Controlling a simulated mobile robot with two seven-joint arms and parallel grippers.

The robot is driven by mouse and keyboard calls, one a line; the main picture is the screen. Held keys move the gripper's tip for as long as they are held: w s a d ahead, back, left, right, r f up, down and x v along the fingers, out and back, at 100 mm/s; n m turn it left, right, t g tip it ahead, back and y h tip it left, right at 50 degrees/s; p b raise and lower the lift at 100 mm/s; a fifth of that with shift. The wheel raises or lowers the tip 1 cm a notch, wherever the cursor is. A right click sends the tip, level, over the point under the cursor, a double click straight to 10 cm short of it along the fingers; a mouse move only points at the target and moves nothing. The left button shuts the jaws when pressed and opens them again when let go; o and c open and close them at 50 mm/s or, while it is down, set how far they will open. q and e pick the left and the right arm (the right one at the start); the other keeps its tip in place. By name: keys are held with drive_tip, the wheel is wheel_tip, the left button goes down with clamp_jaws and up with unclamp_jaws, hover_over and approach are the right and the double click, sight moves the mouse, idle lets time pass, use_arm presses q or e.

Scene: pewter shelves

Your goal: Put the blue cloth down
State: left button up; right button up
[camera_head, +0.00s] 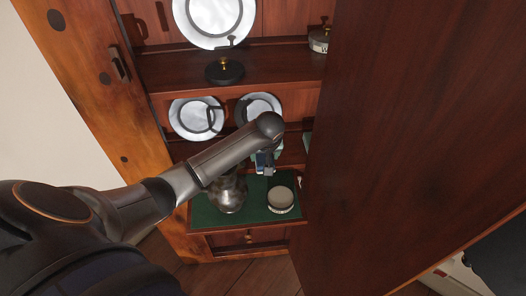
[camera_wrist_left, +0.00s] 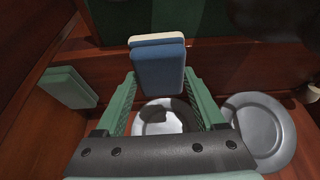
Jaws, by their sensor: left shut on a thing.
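The blue cloth (camera_wrist_left: 158,72) is a small folded block with a pale layer along its upper edge in the left wrist view. My left gripper (camera_wrist_left: 160,88) is shut on it, with one green finger on each side. In the head view the blue cloth (camera_head: 261,158) shows partly behind my arm, above the back of the green-lined shelf (camera_head: 205,217). My left gripper (camera_head: 268,166) is small and partly hidden there. I cannot tell whether the cloth touches any surface. My right gripper is not in view.
A pewter jug (camera_head: 231,193) and a round pale-topped tin (camera_head: 280,199) stand on the green lining. Plates (camera_head: 196,118) lean on the shelf behind. A folded green cloth (camera_wrist_left: 69,87) lies at left in the wrist view. A large wooden door (camera_head: 410,130) bounds the right.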

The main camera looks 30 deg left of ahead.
use_arm(q)
drive_tip(key=w+a, duration=0.1)
drive_tip(key=w, duration=0.1)
drive_tip(key=w+a, duration=0.2)
drive_tip(key=shift+a+b, duration=0.1)
drive_tip(key=shift+b, duration=0.2)
wheel_tip(320, 180, down, 3)
drive_tip(key=shift+r+b, duration=0.15)
drive_tip(key=shift+b, duration=0.15)
drive_tip(key=shift+f, duration=0.35)
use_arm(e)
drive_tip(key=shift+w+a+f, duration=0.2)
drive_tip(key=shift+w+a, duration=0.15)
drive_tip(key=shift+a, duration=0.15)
use_arm(q)
drive_tip(key=shift+f, duration=0.1)
drive_tip(key=shift+f, duration=0.15)
drive_tip(key=o, duration=1.2)
drive_tip(key=shift+c, duration=0.2)
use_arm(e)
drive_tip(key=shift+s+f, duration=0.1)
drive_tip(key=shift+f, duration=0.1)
